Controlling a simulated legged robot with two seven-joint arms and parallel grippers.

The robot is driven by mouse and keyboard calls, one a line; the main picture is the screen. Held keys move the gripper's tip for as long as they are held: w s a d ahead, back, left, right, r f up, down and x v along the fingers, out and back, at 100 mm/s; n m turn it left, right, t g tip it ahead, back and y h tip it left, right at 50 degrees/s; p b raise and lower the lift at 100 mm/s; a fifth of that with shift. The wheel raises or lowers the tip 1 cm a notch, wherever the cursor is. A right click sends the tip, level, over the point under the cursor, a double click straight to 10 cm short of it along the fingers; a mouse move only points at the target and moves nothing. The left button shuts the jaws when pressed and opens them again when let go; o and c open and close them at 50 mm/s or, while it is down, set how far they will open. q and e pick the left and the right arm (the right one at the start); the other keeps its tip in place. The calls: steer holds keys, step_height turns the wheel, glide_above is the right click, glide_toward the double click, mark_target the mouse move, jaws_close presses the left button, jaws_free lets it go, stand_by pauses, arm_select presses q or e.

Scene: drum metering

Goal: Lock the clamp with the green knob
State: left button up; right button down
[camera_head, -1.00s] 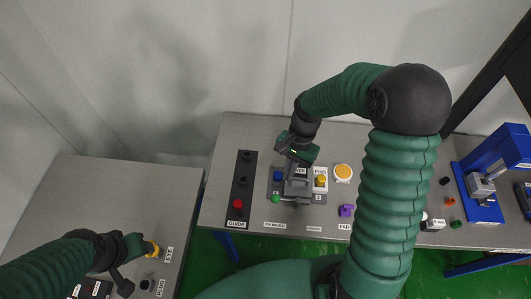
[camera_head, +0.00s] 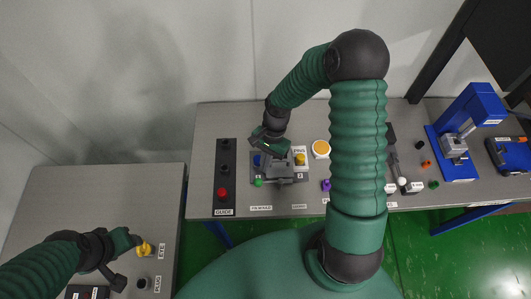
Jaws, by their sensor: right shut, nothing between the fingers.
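A small green knob (camera_head: 258,182) is at the front left of a grey fixture (camera_head: 283,176) on the middle bench, above the "PIN MOULD" label. The fixture also carries a blue knob (camera_head: 257,160) at its left and a yellow knob (camera_head: 300,159) at its right. My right gripper (camera_head: 272,151) is shut and empty over the back of the fixture, behind the green knob; its fingertips are partly hard to make out. My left gripper (camera_head: 136,243) is at the left bench beside a yellow part (camera_head: 145,248) near the "EYE" label; its jaws are unclear.
A dark guide strip (camera_head: 225,180) with a red knob (camera_head: 222,193) stands left of the fixture. An orange disc (camera_head: 321,149) and a purple part (camera_head: 326,185) are at its right. A blue press (camera_head: 460,130) stands at the far right.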

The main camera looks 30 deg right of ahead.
steer(key=shift+x, duration=0.9)
steer(key=shift+a+f, duration=0.15)
steer(key=shift+a, duration=0.15)
arm_select(q)
steer(key=shift+a, duration=0.35)
steer(key=shift+r, duration=0.1)
arm_select(e)
steer(key=shift+s, duration=0.1)
arm_select(q)
steer(key=shift+d+r, duration=0.1)
steer(key=shift+d, duration=0.2)
arm_select(e)
steer(key=shift+n, duration=0.3)
